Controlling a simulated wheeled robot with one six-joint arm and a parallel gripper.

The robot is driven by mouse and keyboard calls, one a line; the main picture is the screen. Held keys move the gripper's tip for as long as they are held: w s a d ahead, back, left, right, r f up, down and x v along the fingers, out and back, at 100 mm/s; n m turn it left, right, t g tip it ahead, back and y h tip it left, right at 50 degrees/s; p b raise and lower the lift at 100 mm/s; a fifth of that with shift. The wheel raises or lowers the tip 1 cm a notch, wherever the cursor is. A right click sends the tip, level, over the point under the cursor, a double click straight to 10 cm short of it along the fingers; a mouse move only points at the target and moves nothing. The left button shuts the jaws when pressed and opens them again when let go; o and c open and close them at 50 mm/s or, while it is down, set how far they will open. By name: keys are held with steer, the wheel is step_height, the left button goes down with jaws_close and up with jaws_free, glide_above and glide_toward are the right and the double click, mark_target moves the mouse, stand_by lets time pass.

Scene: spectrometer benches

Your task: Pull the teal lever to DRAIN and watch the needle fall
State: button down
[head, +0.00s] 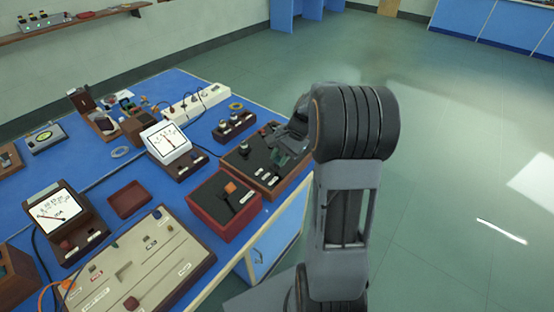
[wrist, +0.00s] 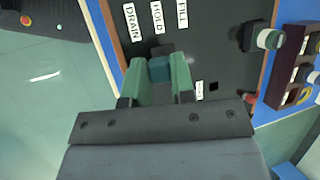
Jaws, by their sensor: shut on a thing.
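The teal lever (wrist: 160,69) stands on a dark panel (wrist: 215,60) in the wrist view. Its knob is between the two green fingers of my gripper (wrist: 161,78), which is shut on it. The labels DRAIN (wrist: 132,22), HOLD (wrist: 157,18) and FILL (wrist: 182,16) run left to right above it, and the knob lines up nearest HOLD. In the head view my gripper (head: 283,150) is over the wood-framed dark box (head: 246,165), and the lever is hard to make out there. A white-faced meter (head: 167,141) with a needle stands left of that box; its exact reading is too small to tell.
A red box (head: 207,213) with an orange-knobbed lever stands in front of the dark box. A second meter (head: 56,210) and a pale panel (head: 140,265) are at the left and front. A power strip (head: 195,102) lies behind. The floor at right is clear.

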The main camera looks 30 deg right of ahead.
steer(key=shift+s+d+f+t+y+b, duration=0.15)
steer(key=shift+s+f+t+y+b, duration=0.15)
steer(key=shift+t+b, duration=0.35)
steer(key=shift+s+d+f+t+y+b, duration=0.1)
steer(key=shift+s+d+t+y+b, duration=0.2)
steer(key=shift+b, duration=0.55)
steer(key=shift+s+a+r, duration=0.1)
steer(key=shift+a, duration=0.05)
steer(key=c, duration=1)
jaws_free()
steer(key=shift+o, duration=0.2)
steer(key=p+v, duration=0.1)
steer(key=v, duration=1.2)
steer(key=shift+s+r, duration=0.25)
steer(key=shift+r, duration=0.05)
steer(key=shift+n, duration=0.3)
